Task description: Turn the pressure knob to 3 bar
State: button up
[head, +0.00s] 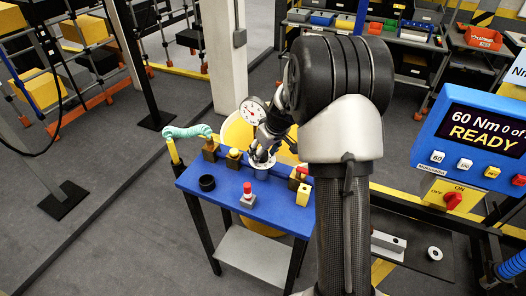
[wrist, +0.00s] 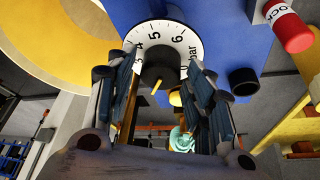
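The pressure knob (wrist: 158,66) is black and sits at the middle of a white round dial (wrist: 178,32) marked 4, 5, 6 and "bar". A yellow pointer line on the knob points down and slightly left in the wrist view; the number it faces is hidden. My gripper (wrist: 160,84) is open, with one finger on each side of the knob. I cannot tell whether either finger touches it. In the head view my gripper (head: 262,152) hangs over the blue table (head: 225,187), and the white dial (head: 263,165) shows just under it.
A red-capped post (head: 248,190) and a black ring (head: 207,183) stand on the table near the dial. A round gauge (head: 252,109) stands behind. A blue panel (head: 460,145) reading "READY" is at right.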

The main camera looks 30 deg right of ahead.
jog(key=c, duration=0.8)
jog(key=shift+p, duration=0.35)
